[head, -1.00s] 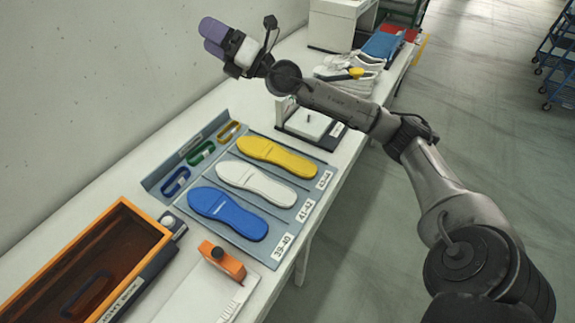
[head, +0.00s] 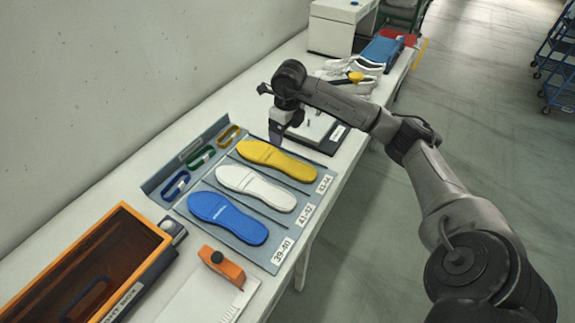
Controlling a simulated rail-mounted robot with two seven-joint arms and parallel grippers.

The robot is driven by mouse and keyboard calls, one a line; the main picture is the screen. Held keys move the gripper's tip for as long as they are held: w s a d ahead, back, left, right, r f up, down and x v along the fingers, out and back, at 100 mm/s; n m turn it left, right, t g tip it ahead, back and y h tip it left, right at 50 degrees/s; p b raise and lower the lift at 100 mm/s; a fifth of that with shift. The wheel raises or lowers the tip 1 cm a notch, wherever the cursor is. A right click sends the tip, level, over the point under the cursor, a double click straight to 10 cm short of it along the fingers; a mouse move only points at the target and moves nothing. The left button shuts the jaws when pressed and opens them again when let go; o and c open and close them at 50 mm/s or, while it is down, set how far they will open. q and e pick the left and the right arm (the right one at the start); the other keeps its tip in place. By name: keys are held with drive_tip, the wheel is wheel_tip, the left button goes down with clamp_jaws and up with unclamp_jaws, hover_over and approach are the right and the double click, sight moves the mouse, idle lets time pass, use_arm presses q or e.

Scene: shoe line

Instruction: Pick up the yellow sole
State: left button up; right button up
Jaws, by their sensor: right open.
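The yellow sole (head: 285,163) lies flat in the farthest slot of the grey-blue sorting tray (head: 262,262), beside the 43-44 label. The white sole (head: 256,188) and the blue sole (head: 228,218) lie in the slots nearer to me. My right gripper (head: 277,141) points down just beyond the far edge of the yellow sole, near its middle. It is open and holds nothing. How high its fingertips are above the table is hard to tell. My left gripper is not in view.
Green, blue and yellow bands lie along the tray's left side. A small stand (head: 322,128) is right behind my right gripper, with white shoes (head: 350,75) farther back. An orange-rimmed box (head: 125,210) and an orange tool (head: 221,264) are in front.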

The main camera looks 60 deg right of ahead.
drive_tip(key=b, duration=0.2)
hover_over(288, 164)
drive_tip(key=shift+g, duration=0.4)
wheel_tip(288, 164, down, 8)
drive_tip(key=shift+s, duration=0.1)
drive_tip(key=shift+f+b, duration=0.4)
drive_tip(key=shift+f, duration=2.55)
drive_tip(key=shift+c, duration=0.4)
drive_tip(key=c, duration=0.8)
